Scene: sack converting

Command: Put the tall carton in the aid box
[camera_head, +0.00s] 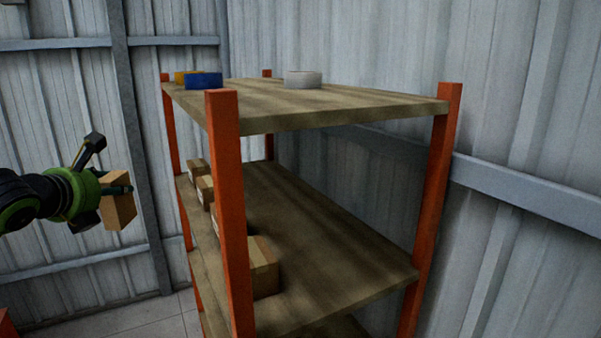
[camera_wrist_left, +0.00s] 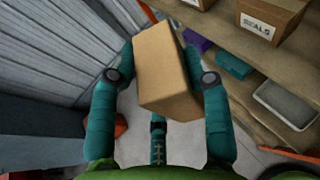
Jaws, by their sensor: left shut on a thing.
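A plain brown tall carton (camera_head: 120,213) is held in the air at the left of the head view, left of the shelf rack. My left gripper (camera_head: 113,190) is shut on it. I cannot make out a box marked as the aid box in either view. My right gripper is not in view.
A shelf rack with orange posts (camera_head: 230,210) and wooden boards fills the middle. The wrist view shows a SEALS box (camera_wrist_left: 268,22) and a grey tray (camera_wrist_left: 285,103).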

